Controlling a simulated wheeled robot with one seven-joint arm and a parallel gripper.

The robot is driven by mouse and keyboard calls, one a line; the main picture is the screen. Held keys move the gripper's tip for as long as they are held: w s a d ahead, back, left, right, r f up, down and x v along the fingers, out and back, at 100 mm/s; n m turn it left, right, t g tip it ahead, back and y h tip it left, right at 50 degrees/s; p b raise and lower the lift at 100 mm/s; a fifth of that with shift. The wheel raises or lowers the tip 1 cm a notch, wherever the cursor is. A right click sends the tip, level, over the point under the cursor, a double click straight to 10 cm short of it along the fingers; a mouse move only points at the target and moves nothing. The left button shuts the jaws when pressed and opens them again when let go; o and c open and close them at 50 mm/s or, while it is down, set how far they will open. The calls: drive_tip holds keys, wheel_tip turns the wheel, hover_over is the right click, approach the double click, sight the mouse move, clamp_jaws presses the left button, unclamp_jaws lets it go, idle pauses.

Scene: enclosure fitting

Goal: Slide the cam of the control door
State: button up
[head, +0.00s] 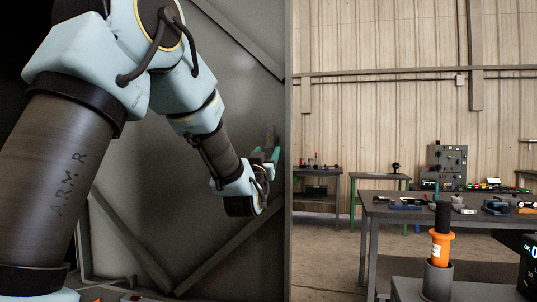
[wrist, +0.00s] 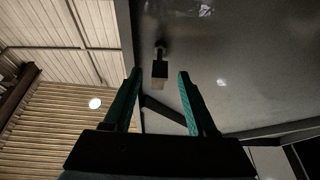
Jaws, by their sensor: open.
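The control door (head: 225,85) is a large dark grey panel with diagonal braces, filling the middle of the head view behind my arm. In the wrist view the door (wrist: 230,50) covers the upper right. The cam (wrist: 160,66) is a small dark piece on a short stem with a paler end, near the door's edge. In the head view a small grey piece (head: 270,136), possibly the cam, shows just above my gripper (head: 266,154). In the wrist view my gripper (wrist: 160,74) is open, its green fingers apart. The cam appears between the fingertips; contact cannot be told.
The door's vertical edge stands at mid-picture in the head view. To its right, a workbench (head: 375,215) holds tools and parts. An orange cylinder with a black top (head: 441,247) stands in a grey holder close by. Open floor (head: 325,250) lies between door and bench.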

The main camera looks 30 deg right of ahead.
drive_tip(key=b+v, duration=0.2)
drive_tip(key=v, duration=0.5)
drive_tip(key=shift+s, duration=0.15)
drive_tip(key=shift+a+f, duration=0.1)
drive_tip(key=shift+f, duration=0.05)
drive_tip(key=w+a+f+n+g+y+p, duration=0.1)
drive_tip(key=w+a+f+g+y, duration=0.3)
drive_tip(key=a+f, duration=0.5)
drive_tip(key=w+a+f+n+g+y+p, duration=0.1)
drive_tip(key=w+a+f+n+g+y, duration=0.1)
drive_tip(key=a+f+y, duration=0.5)
drive_tip(key=s+a+f+n+g+y, duration=0.1)
drive_tip(key=s+a+f+g, duration=0.2)
drive_tip(key=a, duration=0.4)
drive_tip(key=s+a+f+n+g+y+p, duration=0.1)
drive_tip(key=s+a+f+g, duration=0.2)
drive_tip(key=s+a+f, duration=0.2)
drive_tip(key=s+a+f+n+g+y, duration=0.1)
drive_tip(key=s+a+f+g, duration=0.2)
drive_tip(key=s+a, duration=0.6)
drive_tip(key=shift+s+a+f+n+g, duration=0.15)
drive_tip(key=shift+a+f+n+g, duration=0.2)
drive_tip(key=shift+f, duration=0.45)
drive_tip(key=shift+o, duration=0.2)
